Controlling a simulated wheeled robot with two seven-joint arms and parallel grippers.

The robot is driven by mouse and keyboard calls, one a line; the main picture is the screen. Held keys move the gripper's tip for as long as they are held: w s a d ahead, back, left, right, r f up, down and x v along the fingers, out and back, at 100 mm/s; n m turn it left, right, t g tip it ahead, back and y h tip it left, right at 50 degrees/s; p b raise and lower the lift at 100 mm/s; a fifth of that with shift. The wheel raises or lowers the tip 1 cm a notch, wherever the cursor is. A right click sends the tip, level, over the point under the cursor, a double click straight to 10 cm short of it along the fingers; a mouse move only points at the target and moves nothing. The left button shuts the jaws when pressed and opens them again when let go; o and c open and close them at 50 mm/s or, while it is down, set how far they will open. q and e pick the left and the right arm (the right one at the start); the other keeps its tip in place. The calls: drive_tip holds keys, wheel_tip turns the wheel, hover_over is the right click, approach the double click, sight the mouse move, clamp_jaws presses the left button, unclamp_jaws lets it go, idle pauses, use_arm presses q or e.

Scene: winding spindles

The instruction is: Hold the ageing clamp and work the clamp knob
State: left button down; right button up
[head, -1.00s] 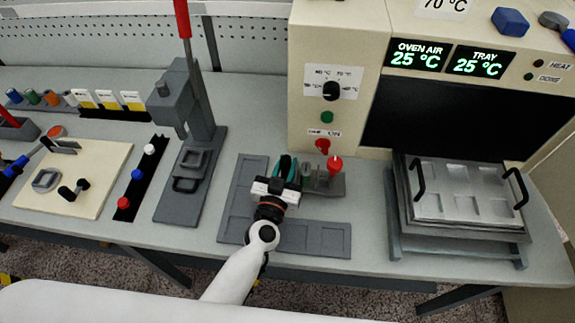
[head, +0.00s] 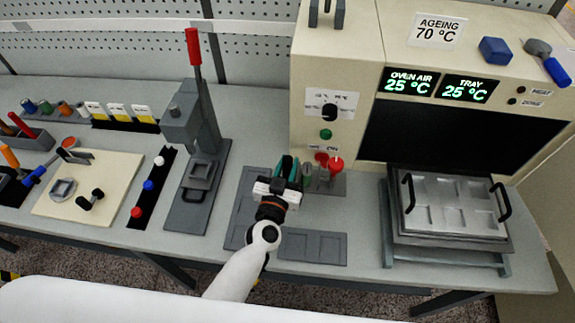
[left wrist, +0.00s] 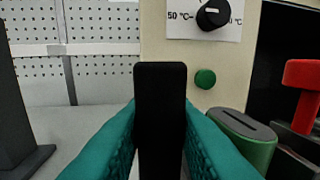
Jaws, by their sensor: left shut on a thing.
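The ageing clamp (head: 325,184) has a grey body, a red knob (head: 336,165) and a green slotted cylinder (head: 307,172). It is in front of the oven in the head view. My left gripper (head: 287,170) is at its left end, with teal fingers shut on an upright black handle (left wrist: 160,110). In the left wrist view the green cylinder (left wrist: 243,140) is just right of the fingers, and the red knob (left wrist: 304,78) is at the right edge. I cannot tell whether the clamp touches the bench. My right gripper is not in view.
The oven front (head: 350,55) stands close behind, with a black dial (head: 329,112), green button (head: 326,134) and red switch (head: 321,158). A metal tray (head: 450,205) is at the right. A grey press (head: 200,170) with a red-topped lever stands at the left.

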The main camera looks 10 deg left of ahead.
use_arm(q)
drive_tip(key=shift+f+b, duration=3.35)
drive_tip(key=shift+f, duration=0.8)
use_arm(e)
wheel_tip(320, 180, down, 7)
use_arm(q)
drive_tip(key=shift+f+b, duration=0.4)
drive_tip(key=shift+f, duration=0.2)
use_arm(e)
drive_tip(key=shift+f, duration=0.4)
use_arm(q)
drive_tip(key=shift+s+f, duration=0.15)
drive_tip(key=shift+f, duration=0.15)
